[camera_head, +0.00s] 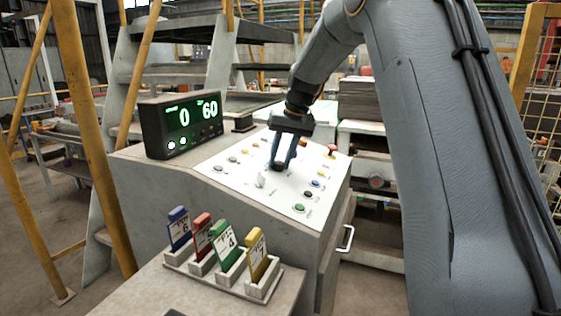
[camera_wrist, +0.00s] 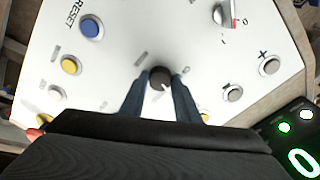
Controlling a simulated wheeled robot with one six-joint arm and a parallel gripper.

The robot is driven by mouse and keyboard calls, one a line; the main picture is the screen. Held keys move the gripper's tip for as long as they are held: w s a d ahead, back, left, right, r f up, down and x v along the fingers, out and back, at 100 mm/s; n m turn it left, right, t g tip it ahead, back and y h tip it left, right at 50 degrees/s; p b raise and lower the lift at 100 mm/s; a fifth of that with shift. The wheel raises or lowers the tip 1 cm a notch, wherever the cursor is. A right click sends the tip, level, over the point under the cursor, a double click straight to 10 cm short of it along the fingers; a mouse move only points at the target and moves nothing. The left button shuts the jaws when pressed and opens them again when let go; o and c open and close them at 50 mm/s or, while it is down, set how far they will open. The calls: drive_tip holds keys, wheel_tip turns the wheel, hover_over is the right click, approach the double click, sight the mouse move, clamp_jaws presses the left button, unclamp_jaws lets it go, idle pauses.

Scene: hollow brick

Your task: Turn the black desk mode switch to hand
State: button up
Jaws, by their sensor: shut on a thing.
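The black desk mode switch (camera_wrist: 159,78) is a round dark knob on the white sloped panel. In the wrist view my gripper (camera_wrist: 160,84) has one finger on each side of it and is shut on it. Which way the knob points cannot be read, and the labels beside it are too blurred to make out. In the head view my gripper (camera_head: 283,165) reaches down to the middle of the white panel (camera_head: 225,170), and the fingers largely cover the knob.
Several buttons surround the knob, including a blue one (camera_wrist: 91,27) by the word RESET. A light-coloured selector (camera_head: 262,180) stands close to my fingers. A black display (camera_head: 182,124) reads 0 and 60. Coloured tags (camera_head: 222,240) stand in a holder in front.

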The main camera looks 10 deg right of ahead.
sight(287, 174)
drive_tip(key=shift+n, duration=0.7)
drive_tip(key=o, duration=1)
drive_tip(key=shift+b+v, duration=1.15)
drive_tip(key=shift+v, duration=2.8)
drive_tip(key=shift+w, duration=0.1)
